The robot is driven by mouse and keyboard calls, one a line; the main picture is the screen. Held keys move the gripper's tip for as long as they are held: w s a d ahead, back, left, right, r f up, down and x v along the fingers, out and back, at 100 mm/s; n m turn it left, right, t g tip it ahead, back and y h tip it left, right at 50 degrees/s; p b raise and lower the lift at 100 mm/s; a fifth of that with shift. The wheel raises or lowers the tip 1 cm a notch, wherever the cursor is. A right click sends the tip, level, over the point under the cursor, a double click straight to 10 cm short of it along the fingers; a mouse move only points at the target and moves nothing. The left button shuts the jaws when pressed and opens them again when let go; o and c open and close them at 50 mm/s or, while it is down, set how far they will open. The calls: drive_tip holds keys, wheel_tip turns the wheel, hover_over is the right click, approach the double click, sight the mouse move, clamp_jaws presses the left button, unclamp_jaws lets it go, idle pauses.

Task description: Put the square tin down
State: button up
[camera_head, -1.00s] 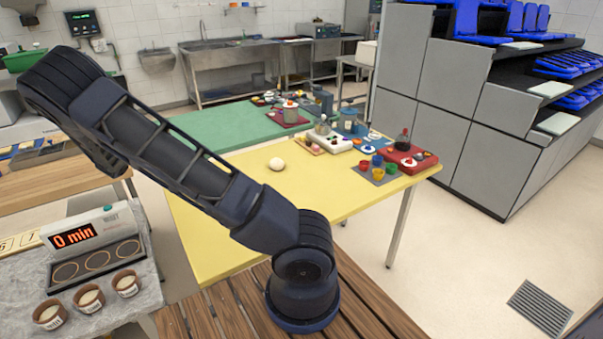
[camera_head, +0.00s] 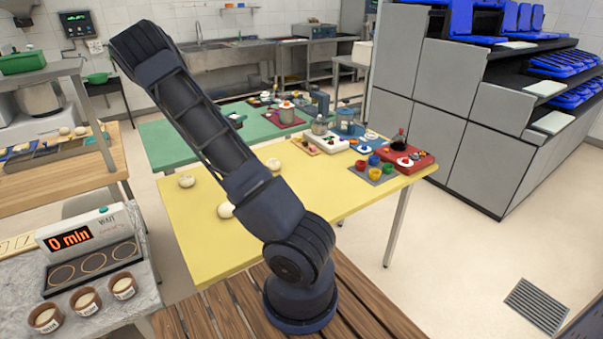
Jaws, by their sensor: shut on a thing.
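My gripper is not in view; only the upper links of my arm show, rising to the upper left from its base on the slatted wooden top. No square tin can be made out for certain. A row of dark flat trays or tins (camera_head: 45,158) lies on the wooden bench at the left, too small to tell its shape well. What my gripper holds is hidden behind my arm or out of the picture.
The yellow table (camera_head: 200,240) carries pale dough balls (camera_head: 186,181) and, at its far right, coloured cups (camera_head: 376,168) and a red tray (camera_head: 425,165). A timer (camera_head: 70,237) reading "0 min" stands on a grey counter with brown pots (camera_head: 85,300). Pale floor lies right.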

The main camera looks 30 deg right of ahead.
drive_tip(key=shift+s+d+f, duration=0.1)
drive_tip(key=shift+d+f, duration=0.1)
drive_tip(key=shift+d, duration=0.15)
wheel_tip(320, 180, down, 20)
drive_tip(key=shift+r, duration=0.2)
drive_tip(key=shift+f, duration=0.1)
drive_tip(key=o, duration=1.1)
